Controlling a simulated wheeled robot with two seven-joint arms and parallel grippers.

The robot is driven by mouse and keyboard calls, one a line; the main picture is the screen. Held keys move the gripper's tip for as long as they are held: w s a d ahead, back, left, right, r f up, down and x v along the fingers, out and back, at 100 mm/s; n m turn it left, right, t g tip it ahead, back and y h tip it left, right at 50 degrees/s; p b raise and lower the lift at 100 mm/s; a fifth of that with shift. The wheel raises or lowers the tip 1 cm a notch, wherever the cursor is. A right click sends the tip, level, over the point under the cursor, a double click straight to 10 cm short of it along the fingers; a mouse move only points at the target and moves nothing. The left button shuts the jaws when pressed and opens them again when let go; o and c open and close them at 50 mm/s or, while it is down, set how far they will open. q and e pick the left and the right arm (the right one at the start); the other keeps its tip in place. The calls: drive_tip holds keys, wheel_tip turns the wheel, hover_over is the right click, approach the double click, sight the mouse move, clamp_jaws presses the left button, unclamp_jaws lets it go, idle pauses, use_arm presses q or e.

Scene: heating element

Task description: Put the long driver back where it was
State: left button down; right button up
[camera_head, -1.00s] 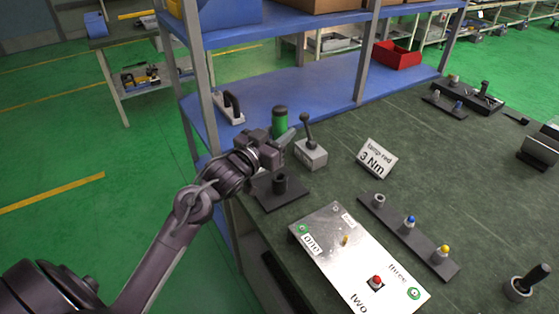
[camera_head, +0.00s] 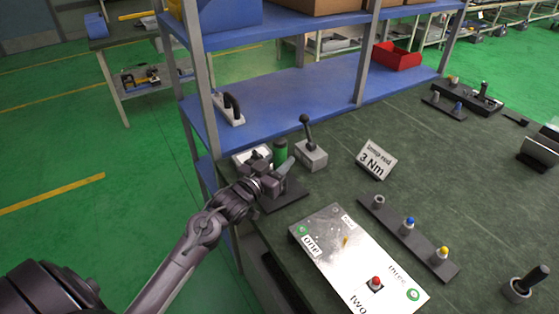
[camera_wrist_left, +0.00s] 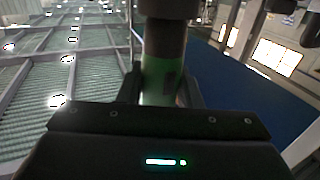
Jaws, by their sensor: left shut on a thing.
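The long driver shows a dark green body (camera_head: 280,152) upright in the jaws of my left gripper (camera_head: 280,174), at the near left of the bench. In the left wrist view the green driver (camera_wrist_left: 164,72) stands between the fingers, which are shut on it. The gripper is low over a dark base plate (camera_head: 287,199). The plate's upright socket and the driver's lower end are hidden behind the gripper, so I cannot tell how far the driver is in the socket. My right gripper is not in view.
A grey block with a black lever (camera_head: 311,154) stands close to the right of the driver. A silver panel (camera_head: 350,262) and a dark strip with coloured pieces (camera_head: 418,243) lie nearer. A blue shelf (camera_head: 270,92) is behind.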

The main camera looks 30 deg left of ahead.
use_arm(q)
drive_tip(key=c, duration=1)
unclamp_jaws()
drive_tip(key=shift+r, duration=0.1)
drive_tip(key=s, duration=0.4)
drive_tip(key=s+a+b, duration=0.1)
drive_tip(key=s, duration=0.7)
drive_tip(key=shift+a+b, duration=0.3)
drive_tip(key=shift+b, duration=0.05)
